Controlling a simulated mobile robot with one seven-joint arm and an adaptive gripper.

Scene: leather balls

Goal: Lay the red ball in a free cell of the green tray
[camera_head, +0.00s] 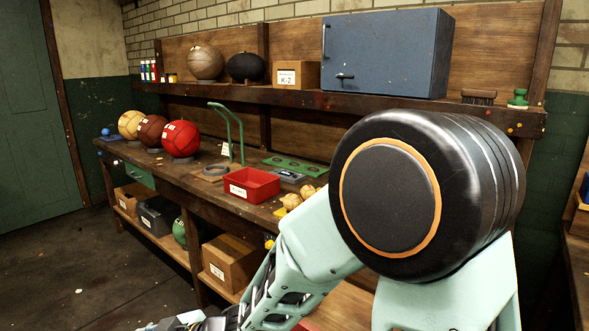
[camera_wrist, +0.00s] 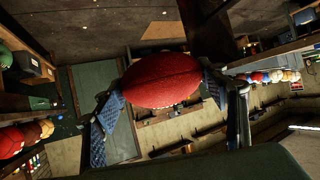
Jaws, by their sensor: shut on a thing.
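A red, oval ball (camera_wrist: 162,80) with a seam sits between the two fingers of my gripper (camera_wrist: 160,97) in the wrist view. The fingers, with blue patterned pads, press on both its sides. In the head view only part of my wrist shows at the bottom edge, and the held ball is out of view. A flat green tray (camera_head: 284,164) with several dark round cells lies at the back of the workbench, beyond the red bin. I cannot tell what its cells hold. My gripper is low in front of the bench, well away from the tray.
A larger red ball (camera_head: 181,139), a brown ball (camera_head: 151,131) and a tan ball (camera_head: 130,124) stand on the workbench (camera_head: 183,176). A red bin (camera_head: 250,185), a green hooked stand (camera_head: 229,130) and small yellowish balls (camera_head: 291,201) are near the tray. A shelf (camera_head: 300,98) overhangs the back.

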